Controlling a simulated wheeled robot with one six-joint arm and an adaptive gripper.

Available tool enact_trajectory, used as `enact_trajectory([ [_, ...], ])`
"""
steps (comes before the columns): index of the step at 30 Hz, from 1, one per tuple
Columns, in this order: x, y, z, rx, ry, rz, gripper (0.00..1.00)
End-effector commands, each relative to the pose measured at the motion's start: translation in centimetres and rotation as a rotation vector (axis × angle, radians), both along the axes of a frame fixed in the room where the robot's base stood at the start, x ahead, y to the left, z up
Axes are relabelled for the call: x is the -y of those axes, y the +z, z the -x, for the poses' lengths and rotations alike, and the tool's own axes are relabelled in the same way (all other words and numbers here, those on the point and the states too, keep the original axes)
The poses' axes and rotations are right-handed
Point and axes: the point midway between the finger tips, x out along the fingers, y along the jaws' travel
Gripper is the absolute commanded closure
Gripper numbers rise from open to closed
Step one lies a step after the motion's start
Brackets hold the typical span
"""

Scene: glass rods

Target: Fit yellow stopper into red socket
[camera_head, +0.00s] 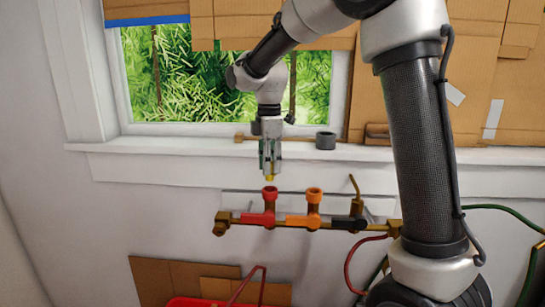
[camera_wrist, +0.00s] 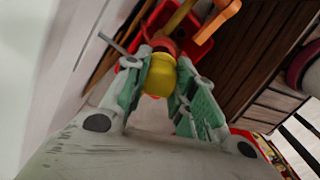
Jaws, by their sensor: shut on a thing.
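My gripper (camera_head: 269,163) points down above the red socket (camera_head: 270,194) on the brass pipe. It is shut on the yellow stopper (camera_wrist: 158,78), which sits between the green finger pads in the wrist view. In the head view only a small yellow tip (camera_head: 269,178) shows below the fingers. That tip is just above the red socket, roughly in line with it. I cannot tell whether they touch. In the wrist view the stopper hides most of the red socket (camera_wrist: 164,46).
An orange socket (camera_head: 314,195) stands to the right on the same brass pipe (camera_head: 285,220), then a black handle (camera_head: 349,222). A grey cup-like piece (camera_head: 325,140) sits on the window sill. A red bin (camera_head: 195,302) is on the floor below.

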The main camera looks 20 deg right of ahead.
Motion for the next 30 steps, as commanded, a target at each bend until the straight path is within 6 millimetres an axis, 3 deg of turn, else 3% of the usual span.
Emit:
enact_trajectory([
  [12,0.0,-3.5,0.0,0.000,-0.001,0.000,0.97],
  [30,0.0,-3.7,0.0,0.001,-0.001,0.000,0.97],
])
